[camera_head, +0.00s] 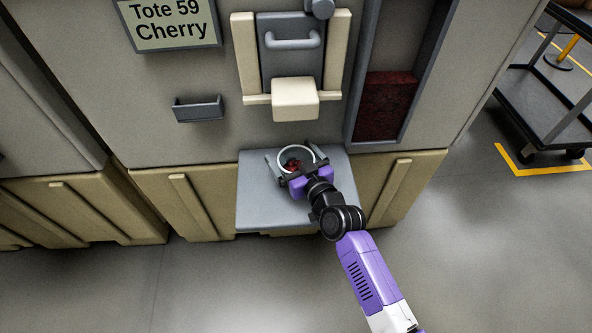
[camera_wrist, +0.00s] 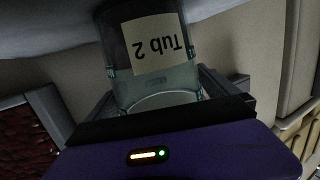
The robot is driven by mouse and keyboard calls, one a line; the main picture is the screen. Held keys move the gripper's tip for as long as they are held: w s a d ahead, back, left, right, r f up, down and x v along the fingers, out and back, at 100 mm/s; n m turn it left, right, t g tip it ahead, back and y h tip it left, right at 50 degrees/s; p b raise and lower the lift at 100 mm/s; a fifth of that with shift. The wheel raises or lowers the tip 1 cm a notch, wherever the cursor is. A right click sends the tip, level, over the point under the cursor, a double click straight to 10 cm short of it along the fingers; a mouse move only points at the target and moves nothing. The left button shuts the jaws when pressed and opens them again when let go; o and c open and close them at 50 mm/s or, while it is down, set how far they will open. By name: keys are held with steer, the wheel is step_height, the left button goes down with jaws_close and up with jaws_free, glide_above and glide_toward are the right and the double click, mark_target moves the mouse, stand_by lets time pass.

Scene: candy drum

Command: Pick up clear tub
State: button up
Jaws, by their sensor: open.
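The clear tub (camera_head: 297,147) stands on the grey shelf (camera_head: 257,208) below the dispenser, with a pale round rim and some red content inside. In the wrist view the tub (camera_wrist: 155,80) shows with a cream label reading "Tub 2", upside down in the picture. My gripper (camera_head: 291,153) reaches in over the shelf with one finger on each side of the tub. Its jaws are open around the tub. In the wrist view a finger shows at either side of the tub; whether either touches it I cannot tell. My wrist covers the tub's near side in the head view.
Above the shelf is a dispenser with a cream block (camera_head: 295,99) and a grey handle (camera_head: 292,40). A sign (camera_head: 170,24) reads "Tote 59 Cherry". A small grey tray (camera_head: 198,109) is on the wall at left. A dark cart (camera_head: 548,100) stands at right; the floor in front is clear.

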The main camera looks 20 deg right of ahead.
steer(key=c, duration=1.5)
